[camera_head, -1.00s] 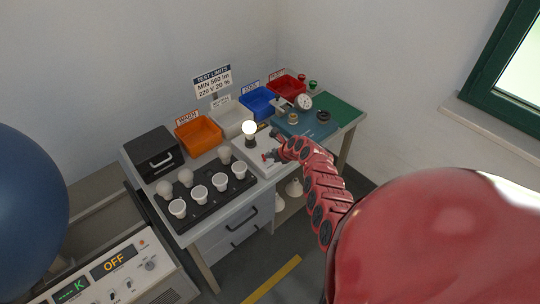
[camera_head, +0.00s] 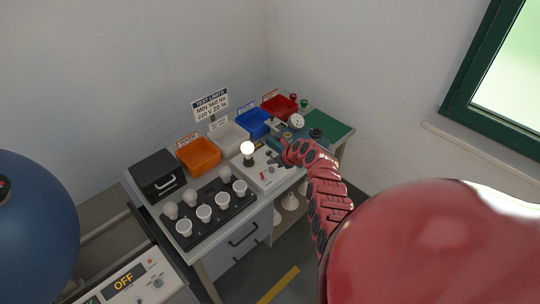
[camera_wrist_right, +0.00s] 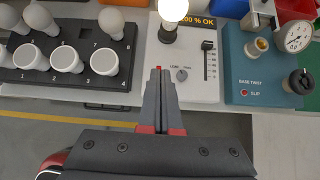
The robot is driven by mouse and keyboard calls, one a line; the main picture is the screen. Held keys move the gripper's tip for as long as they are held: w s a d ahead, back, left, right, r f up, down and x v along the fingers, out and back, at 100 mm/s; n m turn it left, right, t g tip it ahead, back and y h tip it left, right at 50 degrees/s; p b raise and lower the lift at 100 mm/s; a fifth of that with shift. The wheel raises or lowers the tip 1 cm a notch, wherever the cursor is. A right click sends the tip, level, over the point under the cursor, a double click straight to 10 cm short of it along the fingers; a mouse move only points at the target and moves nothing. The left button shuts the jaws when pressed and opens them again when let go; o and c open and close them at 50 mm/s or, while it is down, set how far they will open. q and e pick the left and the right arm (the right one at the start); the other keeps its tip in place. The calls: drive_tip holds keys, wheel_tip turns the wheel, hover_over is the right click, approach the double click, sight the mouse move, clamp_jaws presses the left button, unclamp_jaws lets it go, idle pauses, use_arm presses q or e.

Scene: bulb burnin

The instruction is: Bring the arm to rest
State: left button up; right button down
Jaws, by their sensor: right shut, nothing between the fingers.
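My right arm (camera_head: 326,190) is red and reaches from the lower right toward the workbench. In the right wrist view my right gripper (camera_wrist_right: 160,72) is shut and empty, its fingertips in front of the white test unit (camera_wrist_right: 196,80). A lit bulb (camera_head: 247,148) stands upright on that unit, apart from the gripper; its lower part also shows in the wrist view (camera_wrist_right: 172,10). In the head view the fingers are small and partly hidden by the arm. My left gripper is not in view.
A black numbered tray (camera_head: 222,216) with several bulbs and white cups is left of the test unit. A blue-green base twist station (camera_wrist_right: 262,72) with a gauge (camera_wrist_right: 298,36) is right of it. Orange (camera_head: 199,156), white, blue and red bins line the back. A panel reading OFF (camera_head: 126,281) is lower left.

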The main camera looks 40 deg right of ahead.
drive_tip(key=shift+w+d+f, duration=0.1)
drive_tip(key=shift+d+f, duration=0.05)
drive_tip(key=shift+f, duration=0.05)
